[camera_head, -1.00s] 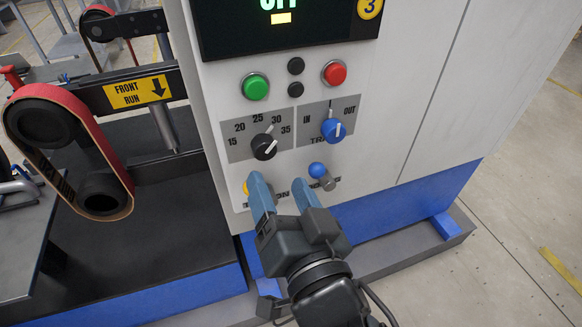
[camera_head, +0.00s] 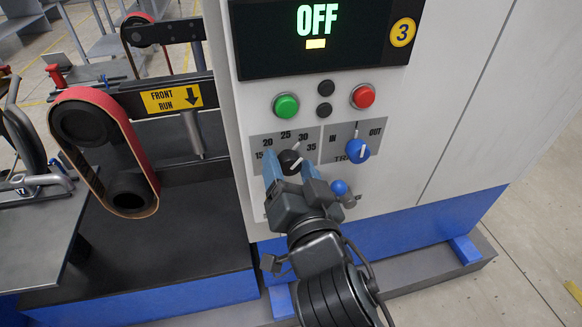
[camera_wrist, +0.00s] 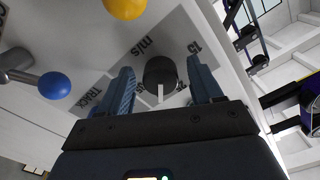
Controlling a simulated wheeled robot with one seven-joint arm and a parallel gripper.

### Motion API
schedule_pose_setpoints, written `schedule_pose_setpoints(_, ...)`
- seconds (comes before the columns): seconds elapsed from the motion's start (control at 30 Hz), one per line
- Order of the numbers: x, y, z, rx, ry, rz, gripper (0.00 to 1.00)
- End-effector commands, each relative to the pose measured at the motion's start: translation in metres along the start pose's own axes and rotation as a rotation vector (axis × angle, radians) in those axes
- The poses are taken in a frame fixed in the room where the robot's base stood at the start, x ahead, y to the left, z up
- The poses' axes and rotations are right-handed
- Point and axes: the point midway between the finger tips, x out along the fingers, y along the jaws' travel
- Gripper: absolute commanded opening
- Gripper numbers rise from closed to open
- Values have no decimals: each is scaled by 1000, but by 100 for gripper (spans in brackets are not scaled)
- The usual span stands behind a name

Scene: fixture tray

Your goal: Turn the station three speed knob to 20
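The black speed knob (camera_head: 290,161) is on the station three panel, under an arc of numbers from 15 to 35. Its white pointer line slants to the upper right, toward the 30–35 side. My gripper (camera_head: 290,171) is open at the knob, one blue finger on each side. In the wrist view the knob (camera_wrist: 160,71) lies between the spread fingertips (camera_wrist: 162,86), with a gap on both sides. How deep the fingers reach over the knob is hard to tell. The fingers hide part of the dial's lower area.
A blue tracking knob (camera_head: 358,151) sits just right, and a blue ball-ended lever (camera_head: 340,188) lower right. Green (camera_head: 286,105) and red (camera_head: 363,96) buttons are above. The display (camera_head: 318,38) reads OFF. A red belt sander (camera_head: 103,150) stands left.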

Motion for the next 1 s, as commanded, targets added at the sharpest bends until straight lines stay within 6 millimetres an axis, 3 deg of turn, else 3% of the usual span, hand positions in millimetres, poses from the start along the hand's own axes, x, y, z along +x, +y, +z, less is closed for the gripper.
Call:
schedule_pose_setpoints(0.07,0,0,0,0,0,0,58)
schedule_pose_setpoints(0.57,0,0,0,0,0,0,10)
schedule_pose_setpoints(1.0,0,0,0,-101,0,1,9)
